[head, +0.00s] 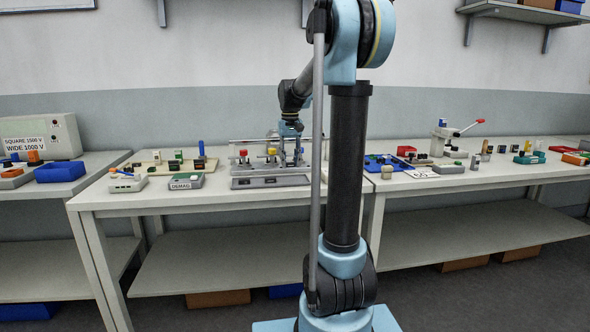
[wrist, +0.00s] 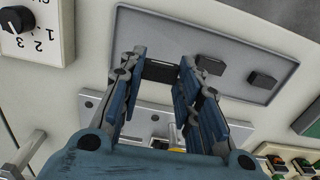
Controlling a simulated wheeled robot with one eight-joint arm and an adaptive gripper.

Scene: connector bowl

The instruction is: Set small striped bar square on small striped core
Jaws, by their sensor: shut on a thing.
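My gripper (wrist: 160,74) shows in the wrist view with its blue fingers shut on a dark bar (wrist: 160,69). The bar lies across between the fingertips, over or at a grey tray (wrist: 130,33); I cannot tell whether it touches the tray. No stripes can be made out on it. Two more dark blocks, one nearer (wrist: 210,64) and one farther right (wrist: 262,80), sit on the tray. In the head view the gripper (head: 290,132) is small and partly hidden above the grey fixture (head: 240,169). I cannot pick out the striped core.
The fixture has upright posts and red (head: 243,153) and yellow knobs (head: 272,151). A box with a numbered dial (wrist: 35,30) shows in the wrist view. A blue tray (head: 378,160) lies to the right.

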